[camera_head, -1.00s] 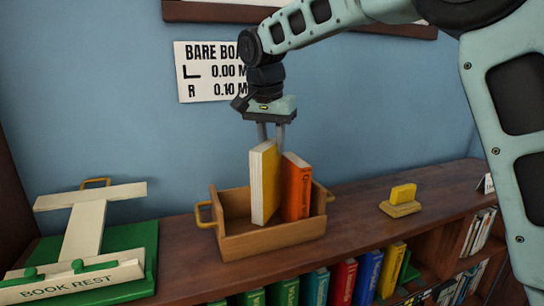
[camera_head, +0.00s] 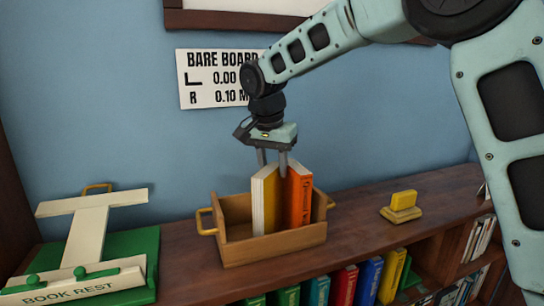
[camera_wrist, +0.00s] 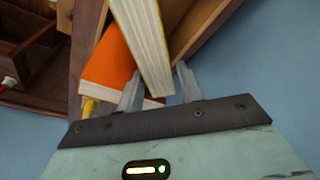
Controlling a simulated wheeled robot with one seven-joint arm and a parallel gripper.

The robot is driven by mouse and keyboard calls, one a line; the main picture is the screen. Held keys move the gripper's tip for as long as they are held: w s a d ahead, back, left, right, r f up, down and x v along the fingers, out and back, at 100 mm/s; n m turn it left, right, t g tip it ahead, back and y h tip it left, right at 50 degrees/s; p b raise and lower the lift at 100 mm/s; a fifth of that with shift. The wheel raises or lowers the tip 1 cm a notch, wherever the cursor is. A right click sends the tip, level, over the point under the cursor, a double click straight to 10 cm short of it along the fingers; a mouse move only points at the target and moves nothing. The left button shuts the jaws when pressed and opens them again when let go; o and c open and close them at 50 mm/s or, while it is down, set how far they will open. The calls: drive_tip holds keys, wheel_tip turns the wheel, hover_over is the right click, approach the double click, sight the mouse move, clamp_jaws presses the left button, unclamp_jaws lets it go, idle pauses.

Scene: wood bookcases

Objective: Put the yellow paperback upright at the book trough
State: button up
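The yellow paperback (camera_head: 265,203), with cream page edges, stands about upright inside the wooden book trough (camera_head: 275,250), left of an orange book (camera_head: 299,196). Its lower end is hidden by the trough's front wall. My gripper (camera_head: 273,164) is right above it, pointing down, with one finger on each side of its top. In the wrist view the fingers (camera_wrist: 160,80) are spread around the yellow paperback (camera_wrist: 147,45), with a small gap on the right side. The left finger is between it and the orange book (camera_wrist: 112,62).
A green and cream book rest (camera_head: 95,235) stands at the left on the shelf top. A small yellow block on a base (camera_head: 402,205) lies to the right. Bare wood (camera_head: 358,215) separates it from the trough. Several books fill the shelf below.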

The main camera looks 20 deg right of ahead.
wheel_tip(320, 180, up, 12)
drive_tip(key=s+a+b, duration=0.2)
drive_tip(key=s+a+f+n+y, duration=0.2)
drive_tip(key=s+a+f+n, duration=0.7)
drive_tip(key=s+f, duration=0.35)
drive_tip(key=s+d+f+n, duration=0.1)
drive_tip(key=s+f+n, duration=0.3)
drive_tip(key=s, duration=0.6)
drive_tip(key=s+d+f+n+g, duration=0.1)
drive_tip(key=s+f+n, duration=0.2)
drive_tip(key=s+f, duration=0.5)
drive_tip(key=s, duration=0.2)
drive_tip(key=shift+s+d+n+g, duration=0.25)
drive_tip(key=shift+s+n+g, duration=0.05)
drive_tip(key=shift+n, duration=0.1)
